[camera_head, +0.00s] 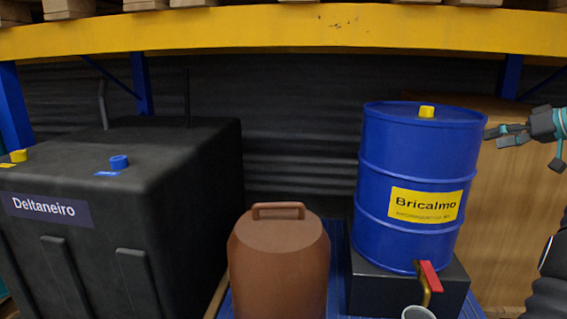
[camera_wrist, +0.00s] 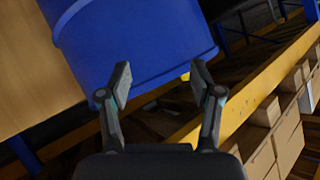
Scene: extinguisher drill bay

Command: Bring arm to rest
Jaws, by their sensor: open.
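My gripper (camera_head: 508,136) is at the right edge of the head view, just right of the blue drum (camera_head: 410,170) near its top rim. In the wrist view my gripper (camera_wrist: 160,88) shows two spread fingers with nothing between them. The drum (camera_wrist: 140,40) fills the area beyond the fingertips there. I cannot tell from these views how large the gap between fingers and drum is. Part of my arm shows at the lower right of the head view.
The drum, labelled Bricalmo, stands on a dark block (camera_head: 375,290) with a red-handled tap (camera_head: 429,276) above a grey cup (camera_head: 418,313). A brown canister (camera_head: 278,265) and a black tank (camera_head: 170,200) stand left. A yellow beam (camera_head: 280,30) crosses above.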

